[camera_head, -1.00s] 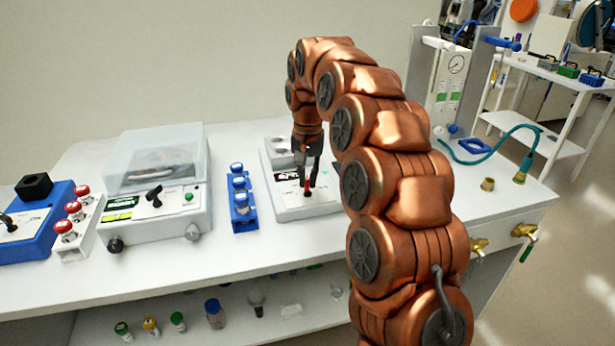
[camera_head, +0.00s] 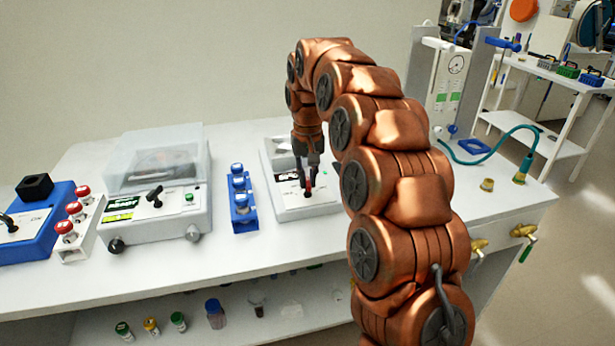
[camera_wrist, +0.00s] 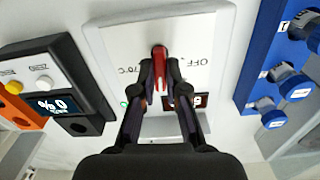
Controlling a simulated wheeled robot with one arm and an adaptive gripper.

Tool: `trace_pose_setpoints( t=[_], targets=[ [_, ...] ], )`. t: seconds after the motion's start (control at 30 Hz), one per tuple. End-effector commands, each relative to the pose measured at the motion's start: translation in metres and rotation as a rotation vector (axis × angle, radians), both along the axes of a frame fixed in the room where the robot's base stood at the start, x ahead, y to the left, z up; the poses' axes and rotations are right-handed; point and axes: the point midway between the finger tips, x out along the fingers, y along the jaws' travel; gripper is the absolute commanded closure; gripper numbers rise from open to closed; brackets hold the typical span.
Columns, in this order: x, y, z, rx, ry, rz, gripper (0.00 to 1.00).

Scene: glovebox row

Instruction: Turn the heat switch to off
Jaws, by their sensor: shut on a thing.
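The heat switch (camera_wrist: 158,55) is a red lever with a pale stripe, on the white front panel of a heating unit (camera_head: 284,208). In the wrist view, upside-down labels stand either side of it: "70°C" on the left and "OFF" on the right. The lever lies roughly midway between them. My gripper (camera_wrist: 161,88) is shut on the lever, one dark finger on each side. In the head view, my gripper (camera_head: 306,184) reaches down to the panel, and the fingers and arm hide part of the unit. A dark display (camera_wrist: 187,101) is partly hidden by a finger.
A blue rack with blue-capped vials (camera_head: 240,206) stands just left of the unit. Further left are a clear-lidded device (camera_head: 150,228) and a rack of red-capped vials (camera_head: 72,226). In the wrist view, an orange-and-black device (camera_wrist: 62,105) is at the left. Brass fittings and a teal hose lie right.

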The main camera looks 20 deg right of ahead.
Motion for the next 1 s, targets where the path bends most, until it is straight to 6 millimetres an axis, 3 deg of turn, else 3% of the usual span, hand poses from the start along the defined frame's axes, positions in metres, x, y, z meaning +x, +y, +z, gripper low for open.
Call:
trace_pose_setpoints(
  t=[0.5,1.0],
  targets=[
    [0.0004,0.0011,0.0011,0.001,-0.003,0.379,1.0],
    [0.0007,0.0013,0.0011,0.0,-0.004,0.482,1.0]
  ],
)
